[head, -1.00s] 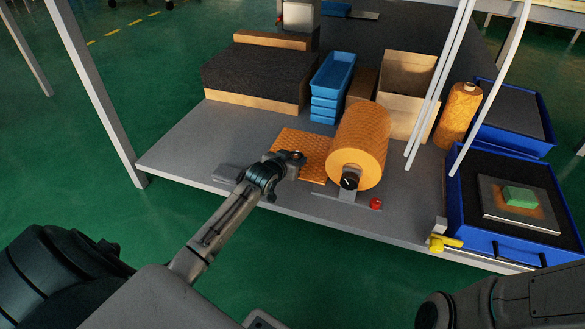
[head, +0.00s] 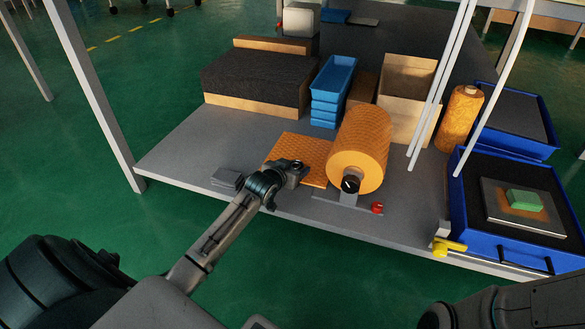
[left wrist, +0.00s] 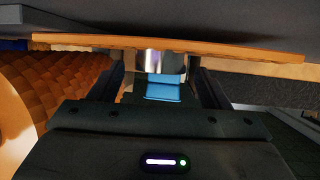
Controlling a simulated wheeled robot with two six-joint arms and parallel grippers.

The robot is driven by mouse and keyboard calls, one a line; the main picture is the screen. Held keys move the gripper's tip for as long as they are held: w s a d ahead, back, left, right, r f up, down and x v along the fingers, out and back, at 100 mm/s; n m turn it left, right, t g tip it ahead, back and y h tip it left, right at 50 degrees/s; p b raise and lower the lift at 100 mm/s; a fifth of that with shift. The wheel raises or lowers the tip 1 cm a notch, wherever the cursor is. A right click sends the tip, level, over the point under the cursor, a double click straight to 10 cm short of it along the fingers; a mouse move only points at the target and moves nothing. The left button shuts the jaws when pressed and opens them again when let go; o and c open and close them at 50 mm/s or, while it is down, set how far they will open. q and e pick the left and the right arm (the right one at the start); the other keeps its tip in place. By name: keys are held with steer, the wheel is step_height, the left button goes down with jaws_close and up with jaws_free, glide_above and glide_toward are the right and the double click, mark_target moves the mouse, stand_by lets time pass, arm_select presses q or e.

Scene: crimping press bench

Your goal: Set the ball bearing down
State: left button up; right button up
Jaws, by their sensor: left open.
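The ball bearing (left wrist: 165,62) is a shiny silver ring in the left wrist view, which shows the bench upside down. It sits against the orange textured mat (left wrist: 240,50), between the fingers of my left gripper (left wrist: 160,82). The fingers are open, one on each side of the bearing. In the head view my left gripper (head: 297,167) is low over the front part of the orange mat (head: 312,147). The bearing is too small and covered to make out surely there. My right gripper is out of view; only part of that arm shows at lower right.
An orange roll (head: 357,150) on a stand is close right of my left gripper, with a red knob (head: 377,207) by it. Stacked blue bins (head: 325,112) and a black-topped block (head: 255,80) stand behind. A grey piece (head: 227,180) lies left.

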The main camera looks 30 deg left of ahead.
arm_select(q)
steer(key=p+v, duration=0.6)
steer(key=v, duration=0.4)
steer(key=shift+s+r, duration=0.25)
steer(key=shift+s+r+p, duration=0.15)
steer(key=shift+s+p, duration=0.35)
steer(key=shift+s, duration=0.15)
